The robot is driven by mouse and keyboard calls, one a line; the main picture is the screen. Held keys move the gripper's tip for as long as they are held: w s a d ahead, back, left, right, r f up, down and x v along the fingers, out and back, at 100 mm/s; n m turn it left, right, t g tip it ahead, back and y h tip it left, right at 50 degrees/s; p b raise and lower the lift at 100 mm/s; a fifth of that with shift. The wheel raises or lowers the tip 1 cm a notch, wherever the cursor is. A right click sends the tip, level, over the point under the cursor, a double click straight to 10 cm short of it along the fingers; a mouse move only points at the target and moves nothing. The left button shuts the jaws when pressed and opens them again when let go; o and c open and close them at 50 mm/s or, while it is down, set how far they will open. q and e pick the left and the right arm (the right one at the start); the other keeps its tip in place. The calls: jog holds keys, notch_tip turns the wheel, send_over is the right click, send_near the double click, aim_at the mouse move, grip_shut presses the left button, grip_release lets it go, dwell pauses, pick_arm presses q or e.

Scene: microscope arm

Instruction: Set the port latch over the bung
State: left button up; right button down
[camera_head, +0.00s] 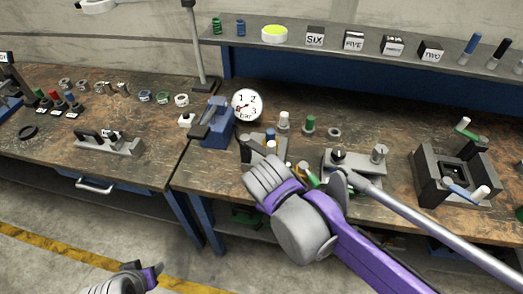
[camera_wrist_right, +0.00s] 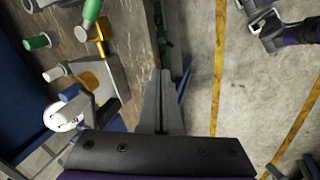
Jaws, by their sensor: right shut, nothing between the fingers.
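A gold bracket (camera_wrist_right: 99,46) with a green handle (camera_wrist_right: 92,10), which may be the port latch, stands on a grey block (camera_wrist_right: 104,76) in the right wrist view. In the head view the bracket (camera_head: 301,171) is partly hidden by my right arm. White and blue pegs stand beside it; I cannot tell which part is the bung. My right gripper (camera_wrist_right: 161,76) is shut and empty, beyond the bench edge to the right of the block in the wrist view. My left gripper (camera_head: 150,270) is low over the floor, away from the bench; its jaw opening is unclear.
A dial (camera_head: 247,105) stands behind the block. A grey fixture with two knobs (camera_head: 355,165) and a dark frame with handles (camera_head: 455,170) stand to the right. A raised shelf (camera_head: 275,45) runs along the back. The floor in front is clear.

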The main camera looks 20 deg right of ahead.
jog(key=w+a+r+n+h, duration=0.6)
jog(key=w+a+r+n, duration=0.3)
jog(key=r+n, duration=0.3)
jog(key=shift+a+n, duration=0.5)
jog(key=shift+n, duration=0.1)
jog(key=shift+d+f, duration=0.1)
jog(key=shift+f, duration=0.05)
send_near(268, 152)
jog(key=x, duration=0.5)
jog(key=shift+s+a+f, duration=0.1)
jog(key=shift+a+f, duration=0.15)
jog(key=shift+w+d+f+p, duration=0.1)
jog(key=shift+w+d+p, duration=0.2)
jog(key=shift+d, duration=0.2)
jog(key=shift+s, duration=0.1)
